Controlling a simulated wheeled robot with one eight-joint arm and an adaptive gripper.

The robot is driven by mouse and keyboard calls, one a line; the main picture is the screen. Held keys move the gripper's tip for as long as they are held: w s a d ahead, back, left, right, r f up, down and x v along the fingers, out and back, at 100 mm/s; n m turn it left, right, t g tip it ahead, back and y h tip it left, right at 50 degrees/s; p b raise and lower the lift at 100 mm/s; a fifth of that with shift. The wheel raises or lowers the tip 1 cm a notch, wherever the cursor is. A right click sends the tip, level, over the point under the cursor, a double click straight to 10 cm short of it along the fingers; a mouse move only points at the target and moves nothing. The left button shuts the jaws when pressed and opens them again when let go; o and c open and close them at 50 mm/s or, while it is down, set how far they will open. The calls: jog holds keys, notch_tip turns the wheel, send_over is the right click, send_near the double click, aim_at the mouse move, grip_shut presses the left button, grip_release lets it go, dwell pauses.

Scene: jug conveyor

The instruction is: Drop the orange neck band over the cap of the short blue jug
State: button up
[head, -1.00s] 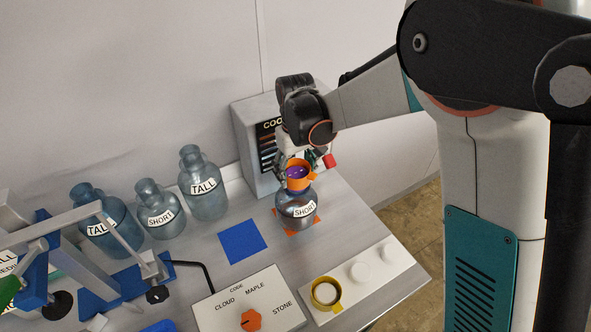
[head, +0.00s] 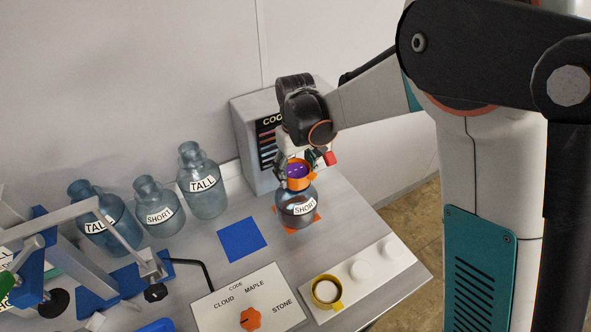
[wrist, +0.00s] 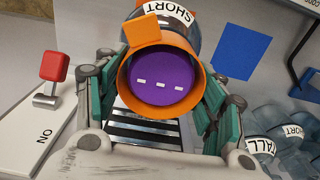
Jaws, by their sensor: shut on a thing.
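The orange neck band (head: 299,184) is held by my gripper (head: 292,162) at the top of the short blue jug (head: 283,212). The jug stands upright on an orange mark, with a SHORT label on its front. The purple cap (head: 298,171) shows inside the band's opening. In the wrist view, the band (wrist: 128,90) rings the purple cap (wrist: 160,72), and its square tab points towards the jug's label. The teal finger pads of my gripper (wrist: 160,105) lie on both sides of the band. I cannot tell how far down over the cap the band sits.
A grey cabinet (head: 246,125) stands close behind the jug. A red-handled switch (wrist: 54,67) is beside my gripper. A blue square (head: 242,239) is left of the jug. A dial panel (head: 250,300) and a white strip with a yellow band (head: 337,303) lie in front. Other jugs (head: 155,205) stand left.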

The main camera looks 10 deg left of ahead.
jog(key=o, duration=1.1)
jog(key=o, duration=0.3)
jog(key=shift+r, duration=0.1)
jog(key=shift+r+p, duration=2.35)
jog(key=shift+r, duration=2.1)
